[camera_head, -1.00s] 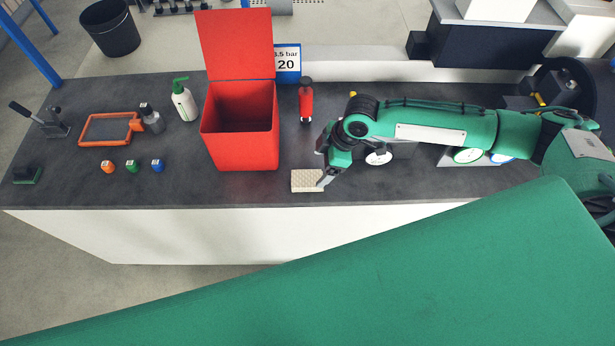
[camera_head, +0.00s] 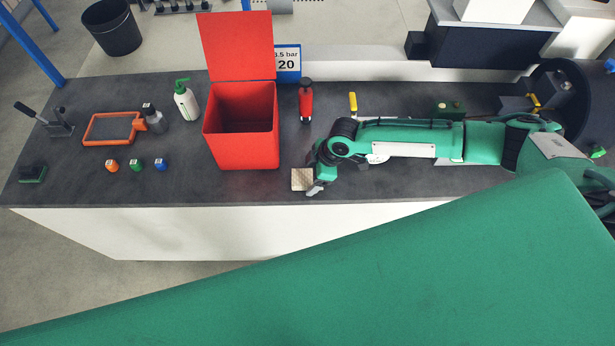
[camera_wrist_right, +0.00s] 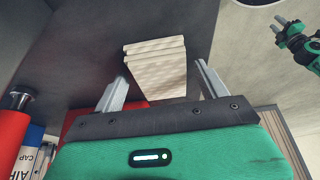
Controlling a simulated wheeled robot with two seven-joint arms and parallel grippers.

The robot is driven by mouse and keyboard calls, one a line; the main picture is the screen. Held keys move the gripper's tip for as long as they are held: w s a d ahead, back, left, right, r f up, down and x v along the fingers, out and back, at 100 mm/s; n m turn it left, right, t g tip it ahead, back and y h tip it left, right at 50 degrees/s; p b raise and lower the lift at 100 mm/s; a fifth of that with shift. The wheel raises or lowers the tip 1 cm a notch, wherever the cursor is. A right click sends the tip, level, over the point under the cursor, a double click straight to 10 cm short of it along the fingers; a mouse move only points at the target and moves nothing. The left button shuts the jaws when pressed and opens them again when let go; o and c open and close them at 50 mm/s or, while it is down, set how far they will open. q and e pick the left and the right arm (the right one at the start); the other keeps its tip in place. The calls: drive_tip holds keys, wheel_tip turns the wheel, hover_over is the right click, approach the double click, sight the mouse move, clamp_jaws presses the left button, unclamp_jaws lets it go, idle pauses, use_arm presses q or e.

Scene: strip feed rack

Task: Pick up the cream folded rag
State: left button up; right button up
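The cream folded rag (camera_head: 301,180) lies on the dark bench top near its front edge, right of the red bin. My right gripper (camera_head: 314,182) is down at the rag and hides its right part in the head view. In the right wrist view the folded layers of the rag (camera_wrist_right: 156,68) show between the two spread fingers of my right gripper (camera_wrist_right: 160,88). There is a gap on each side, so it is open around the rag and not gripping it.
The open red bin (camera_head: 241,150) stands just left of the rag. A red bottle (camera_head: 305,103) stands behind it.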

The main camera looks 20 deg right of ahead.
drive_tip(key=c, duration=0.8)
drive_tip(key=shift+r, duration=0.1)
wheel_tip(320, 180, up, 20)
drive_tip(key=b, duration=0.3)
drive_tip(key=shift+b, duration=0.3)
